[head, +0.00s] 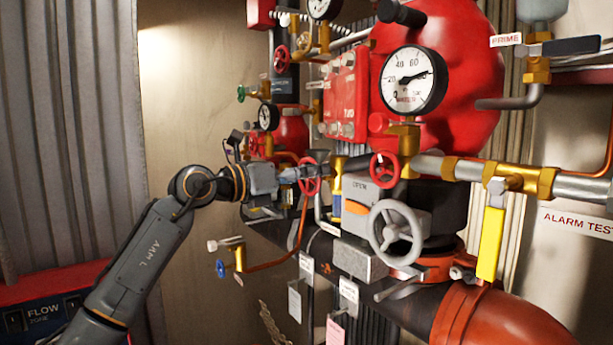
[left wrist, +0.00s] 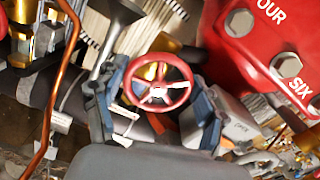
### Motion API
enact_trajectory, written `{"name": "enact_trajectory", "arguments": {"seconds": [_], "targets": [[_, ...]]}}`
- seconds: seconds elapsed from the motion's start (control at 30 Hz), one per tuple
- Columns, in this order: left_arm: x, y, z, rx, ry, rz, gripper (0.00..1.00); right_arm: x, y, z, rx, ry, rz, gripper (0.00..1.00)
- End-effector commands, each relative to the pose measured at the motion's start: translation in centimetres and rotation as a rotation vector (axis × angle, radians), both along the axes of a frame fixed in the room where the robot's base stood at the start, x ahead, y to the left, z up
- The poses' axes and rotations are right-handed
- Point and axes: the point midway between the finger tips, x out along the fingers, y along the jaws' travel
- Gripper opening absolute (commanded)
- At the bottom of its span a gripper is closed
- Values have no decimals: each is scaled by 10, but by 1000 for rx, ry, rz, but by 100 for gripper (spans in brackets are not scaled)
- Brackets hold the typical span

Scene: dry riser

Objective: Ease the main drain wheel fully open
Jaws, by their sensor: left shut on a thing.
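A small red handwheel (head: 316,178) stands on the valve assembly left of the centre. My left gripper (head: 303,173) reaches it from the left and is shut on it. In the left wrist view the red handwheel (left wrist: 130,82) sits between the two blue-grey fingers of the left gripper (left wrist: 158,98), one on each side of its rim. It has spokes and a pale hub. I cannot read a label that names this wheel as the main drain. The fingers hide part of it in the head view. My right gripper is not in view.
A second red handwheel (head: 384,170) and a large grey handwheel (head: 399,234) are to the right. A pressure gauge (head: 413,80) is above. A yellow lever (head: 490,243) hangs at the right. A blue-handled tap (head: 221,268) is below my left arm. Pipes crowd the wheel.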

Motion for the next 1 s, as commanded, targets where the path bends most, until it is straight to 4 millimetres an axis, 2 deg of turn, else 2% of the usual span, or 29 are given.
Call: {"name": "enact_trajectory", "arguments": {"seconds": [0.3, 0.8, 0.83, 0.9, 0.93, 1.0], "targets": [[1, 1, 2, -72, 91, 2, 40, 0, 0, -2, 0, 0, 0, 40], [1, 1, 3, -84, 104, 2, 40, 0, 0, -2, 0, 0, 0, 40], [1, 1, 3, -84, 104, 2, 77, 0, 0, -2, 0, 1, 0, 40], [1, 1, 3, -83, 105, 2, 91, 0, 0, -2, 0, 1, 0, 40], [1, 1, 2, -83, 106, 2, 94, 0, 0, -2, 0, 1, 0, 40], [1, 1, 2, -82, 106, 1, 94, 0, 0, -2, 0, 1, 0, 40]]}}
